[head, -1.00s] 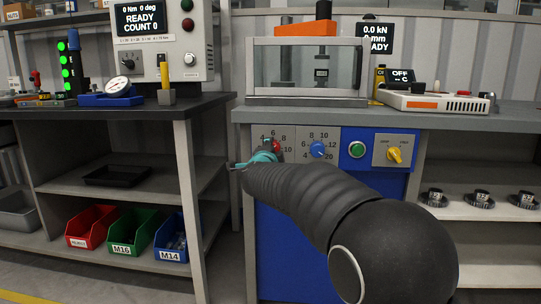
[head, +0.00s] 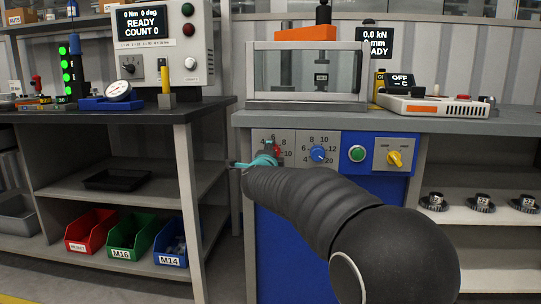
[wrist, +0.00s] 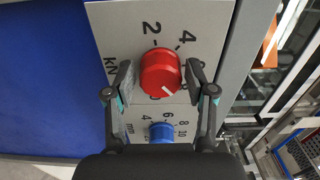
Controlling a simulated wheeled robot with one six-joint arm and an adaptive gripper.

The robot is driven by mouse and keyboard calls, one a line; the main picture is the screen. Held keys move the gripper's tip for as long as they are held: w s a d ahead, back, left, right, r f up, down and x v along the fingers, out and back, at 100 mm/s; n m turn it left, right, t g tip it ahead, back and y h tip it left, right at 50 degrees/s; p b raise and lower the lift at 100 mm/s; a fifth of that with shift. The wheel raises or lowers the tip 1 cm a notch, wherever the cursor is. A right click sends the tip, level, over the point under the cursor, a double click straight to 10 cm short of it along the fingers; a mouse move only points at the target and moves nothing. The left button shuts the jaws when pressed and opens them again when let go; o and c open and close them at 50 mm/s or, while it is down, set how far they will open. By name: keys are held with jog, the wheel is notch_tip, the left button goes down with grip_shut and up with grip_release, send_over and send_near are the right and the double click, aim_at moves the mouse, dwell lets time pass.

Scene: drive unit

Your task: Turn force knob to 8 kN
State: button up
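The red force knob (wrist: 161,73) sits on a grey scale plate (wrist: 110,18) marked in kN. In the wrist view, 2 and 4 show above it; other numbers are partly covered by the fingers and knob. Its white mark points to the lower right. My gripper (wrist: 161,82) is open, with one finger on each side of the knob and narrow gaps showing; I see no clear contact. In the head view, my gripper (head: 262,160) covers part of the red knob (head: 276,151).
A blue knob (head: 317,154) with a mm scale sits right beside the force knob; it also shows in the wrist view (wrist: 161,132). A green button (head: 357,153) and a yellow switch (head: 395,158) are further right. The bench edge (head: 400,120) runs above the panel.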

dwell(0.3)
jog(key=s, duration=1.2)
jog(key=shift+a, duration=0.2)
